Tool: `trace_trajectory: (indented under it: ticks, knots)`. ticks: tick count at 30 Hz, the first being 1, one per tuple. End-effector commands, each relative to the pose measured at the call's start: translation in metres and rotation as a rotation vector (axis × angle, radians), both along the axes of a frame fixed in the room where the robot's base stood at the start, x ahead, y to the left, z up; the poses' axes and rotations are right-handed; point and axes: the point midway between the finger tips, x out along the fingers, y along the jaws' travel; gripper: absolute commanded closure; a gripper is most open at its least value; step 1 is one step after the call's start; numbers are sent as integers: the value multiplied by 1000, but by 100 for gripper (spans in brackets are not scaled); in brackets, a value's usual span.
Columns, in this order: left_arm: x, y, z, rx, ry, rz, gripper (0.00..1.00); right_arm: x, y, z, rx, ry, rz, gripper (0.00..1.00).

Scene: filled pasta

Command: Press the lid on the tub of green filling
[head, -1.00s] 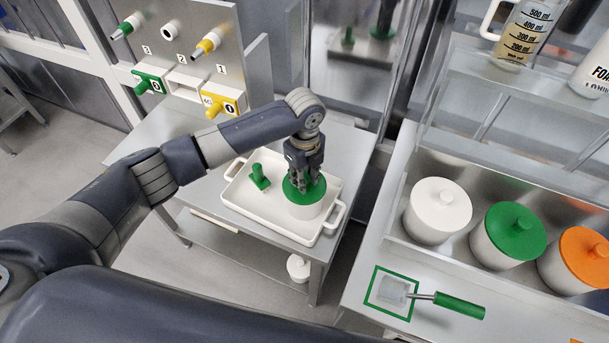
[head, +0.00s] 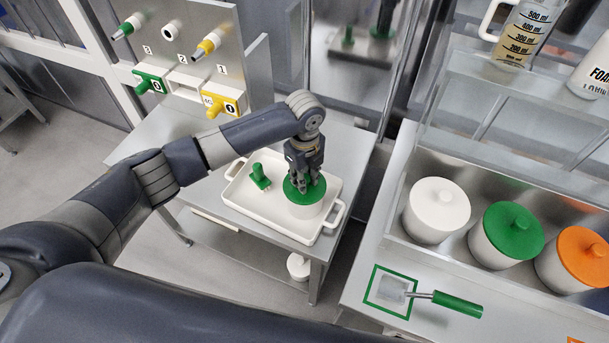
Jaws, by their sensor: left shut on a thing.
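A white tub (head: 305,211) stands in the right part of a white tray. A green lid (head: 292,197) lies on top of it, and I see no clear gap between lid and rim. My left gripper (head: 304,189) points down from above and is shut on the lid's knob, which its fingers hide. Another tub with a green lid (head: 513,231) stands in the steel trough at the right, apart from the gripper. My right gripper is not in view.
The white tray (head: 240,211) sits on a steel table and holds a small green-handled piece (head: 260,177). A green-handled scraper (head: 456,303) lies on the right counter by a green square outline. White-lidded (head: 437,209) and orange-lidded (head: 575,262) tubs stand in the trough.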

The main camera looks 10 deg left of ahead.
Motion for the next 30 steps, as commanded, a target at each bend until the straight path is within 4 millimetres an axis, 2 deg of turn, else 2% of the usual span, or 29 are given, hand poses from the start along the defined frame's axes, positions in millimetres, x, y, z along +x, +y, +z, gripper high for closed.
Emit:
trace_trajectory:
  ticks: [30]
  knots:
    - [0,0,-1,1,-1,1,92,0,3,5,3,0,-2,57]
